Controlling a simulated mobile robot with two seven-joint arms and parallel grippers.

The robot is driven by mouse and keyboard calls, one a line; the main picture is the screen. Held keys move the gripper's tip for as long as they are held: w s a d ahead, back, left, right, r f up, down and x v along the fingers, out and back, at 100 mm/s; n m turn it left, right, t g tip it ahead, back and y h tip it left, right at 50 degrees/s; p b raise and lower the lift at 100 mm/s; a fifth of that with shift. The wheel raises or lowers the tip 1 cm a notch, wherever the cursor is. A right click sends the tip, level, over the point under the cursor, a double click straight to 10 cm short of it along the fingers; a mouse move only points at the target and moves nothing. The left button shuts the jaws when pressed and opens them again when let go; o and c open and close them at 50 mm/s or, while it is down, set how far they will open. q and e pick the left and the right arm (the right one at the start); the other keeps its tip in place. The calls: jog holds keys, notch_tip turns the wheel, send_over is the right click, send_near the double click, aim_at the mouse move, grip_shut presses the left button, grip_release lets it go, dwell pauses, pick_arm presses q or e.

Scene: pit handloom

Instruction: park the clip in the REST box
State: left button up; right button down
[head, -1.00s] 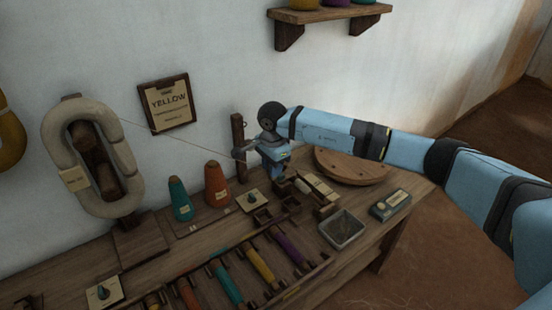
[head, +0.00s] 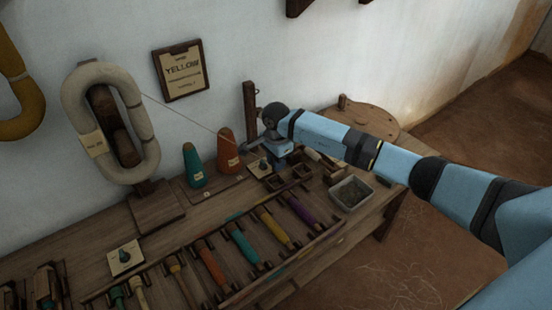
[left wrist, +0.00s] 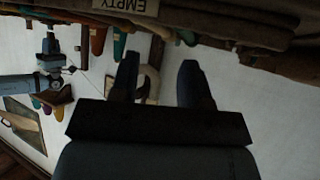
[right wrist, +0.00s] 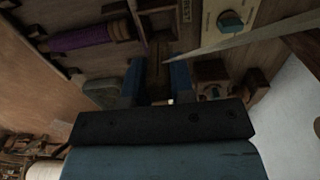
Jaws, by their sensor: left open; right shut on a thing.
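A thin thread (head: 190,118) runs from the pale hank (head: 74,110) toward this gripper. My left gripper (left wrist: 158,80) is open and empty in the left wrist view, pointing toward the wall; it is outside the head view.
Teal (head: 194,168) and orange (head: 229,150) cones and a wooden post (head: 250,105) stand close left of my right gripper. A grey tray (head: 351,194) and a round wooden board (head: 372,119) lie to its right. Coloured bobbins (head: 273,229) fill the front rack.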

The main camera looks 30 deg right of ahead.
aim_at(276, 174)
pick_arm(q)
jog(key=shift+w+d+b, duration=0.1)
jog(key=shift+b, duration=0.4)
pick_arm(e)
notch_tip(276, 174, down, 2)
jog(key=shift+f, duration=0.1)
pick_arm(q)
jog(key=shift+d+f+t+b, duration=0.2)
jog(key=shift+t+b, duration=0.1)
jog(key=shift+b, duration=0.85)
pick_arm(e)
notch_tip(276, 174, down, 3)
jog(key=shift+f, duration=0.15)
pick_arm(q)
jog(key=shift+d+h, duration=0.1)
jog(key=shift+h, duration=0.2)
pick_arm(e)
jog(key=shift+f, duration=0.25)
pick_arm(q)
jog(key=shift+w+r+b, duration=0.1)
jog(key=shift+r+b, duration=0.2)
jog(key=shift+r, duration=0.05)
pick_arm(e)
jog(key=shift+f, duration=0.2)
pick_arm(q)
jog(key=shift+f, duration=0.1)
pick_arm(e)
jog(key=c, duration=0.6)
grip_release()
